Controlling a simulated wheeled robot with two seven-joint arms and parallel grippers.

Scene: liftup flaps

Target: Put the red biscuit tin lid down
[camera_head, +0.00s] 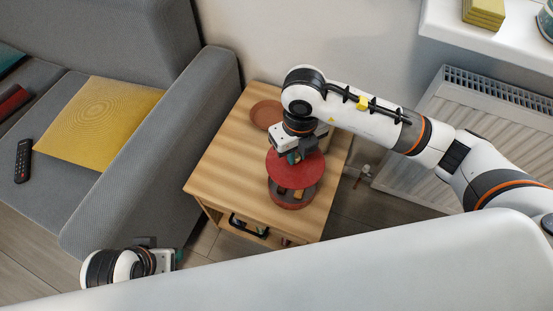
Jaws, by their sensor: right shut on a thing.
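The red biscuit tin lid (295,172) is a round red disc above the small wooden side table (225,165). My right gripper (293,158) reaches down from above and is shut on the lid at its far part. The round tin (290,200) stands on the table just below the lid, which covers much of it. Some of its contents show under the lid's near edge. I cannot tell whether lid and tin touch. My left gripper (174,258) is low at the left, beside the sofa arm, away from the tin. Its fingers are too small to read.
A round brown dish (266,114) sits at the table's back. The table top is bare at the left and front. A grey sofa (150,150) stands close on the left, and a white radiator (470,130) is on the right.

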